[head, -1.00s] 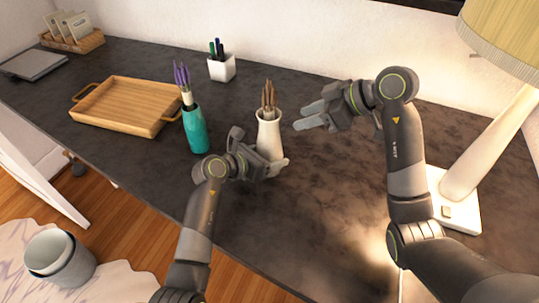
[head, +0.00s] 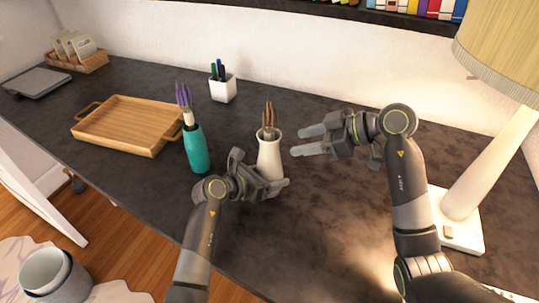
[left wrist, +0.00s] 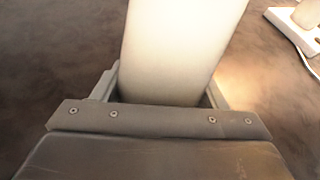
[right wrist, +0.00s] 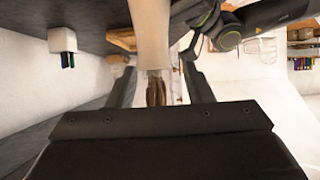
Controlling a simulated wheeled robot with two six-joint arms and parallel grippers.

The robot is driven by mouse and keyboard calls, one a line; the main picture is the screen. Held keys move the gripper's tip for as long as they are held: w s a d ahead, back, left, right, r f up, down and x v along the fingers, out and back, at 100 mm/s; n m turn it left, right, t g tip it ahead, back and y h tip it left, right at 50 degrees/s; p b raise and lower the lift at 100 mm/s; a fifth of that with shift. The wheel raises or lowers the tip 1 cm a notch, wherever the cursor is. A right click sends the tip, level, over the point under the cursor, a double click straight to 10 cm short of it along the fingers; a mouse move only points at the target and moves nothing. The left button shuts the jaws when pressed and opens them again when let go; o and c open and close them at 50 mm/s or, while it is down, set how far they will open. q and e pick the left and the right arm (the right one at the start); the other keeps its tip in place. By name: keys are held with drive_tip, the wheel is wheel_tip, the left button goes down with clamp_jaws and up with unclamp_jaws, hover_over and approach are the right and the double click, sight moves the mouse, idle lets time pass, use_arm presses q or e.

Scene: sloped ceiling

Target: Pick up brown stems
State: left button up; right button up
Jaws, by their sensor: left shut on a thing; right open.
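The brown stems (head: 268,116) stand upright in a white vase (head: 269,160) on the dark desk. My left gripper (head: 262,172) is shut around the lower part of the vase; the pale vase wall (left wrist: 178,50) fills the space between its fingers in the left wrist view. My right gripper (head: 299,141) is open, just right of the vase mouth, its fingers pointing left. In the right wrist view, the stems (right wrist: 156,92) and the vase (right wrist: 152,40) appear upside down, with the stems between the spread fingers and not touched by them.
A teal vase with purple stems (head: 195,150) stands close left of my left gripper. A wooden tray (head: 98,140), a white pen cup (head: 222,90) and a lamp (head: 470,190) are farther off. Bare desk lies behind the vase.

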sight(274, 134)
drive_tip(key=a+t+y, duration=0.1)
drive_tip(key=w+a+t+y, duration=0.1)
drive_tip(key=y, duration=0.1)
drive_tip(key=a+y, duration=0.1)
drive_tip(key=y, duration=0.1)
drive_tip(key=shift+w+a+f+m+t, duration=0.3)
drive_tip(key=shift+a+t, duration=0.05)
drive_tip(key=shift+t, duration=0.05)
drive_tip(key=x, duration=0.5)
drive_tip(key=shift+w+f, duration=0.15)
drive_tip(key=shift+w, duration=0.15)
